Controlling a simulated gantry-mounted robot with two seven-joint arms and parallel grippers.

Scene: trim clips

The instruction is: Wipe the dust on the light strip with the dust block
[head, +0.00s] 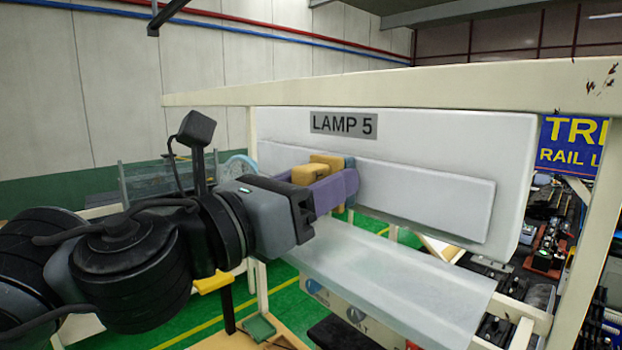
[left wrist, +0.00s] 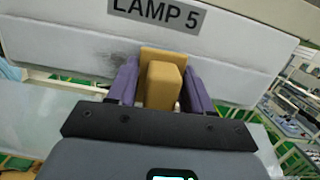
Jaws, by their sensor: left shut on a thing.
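The light strip (head: 430,200) is a long pale bar on a white panel under a "LAMP 5" label; it also shows in the left wrist view (left wrist: 225,80). Dark dust (left wrist: 100,68) shows on the strip left of the block in the left wrist view. My left gripper (head: 340,183) is shut on the yellow dust block (head: 312,172), which also shows between its purple fingers in the left wrist view (left wrist: 162,84). The block is at the strip's left part, seemingly against its face; exact contact is hidden. My right gripper is not in view.
A cream beam (head: 390,88) runs above the panel, and a cream post (head: 588,240) stands at the right. A pale translucent shelf (head: 400,285) juts out below the strip. Cluttered benches (head: 555,225) lie behind at the right.

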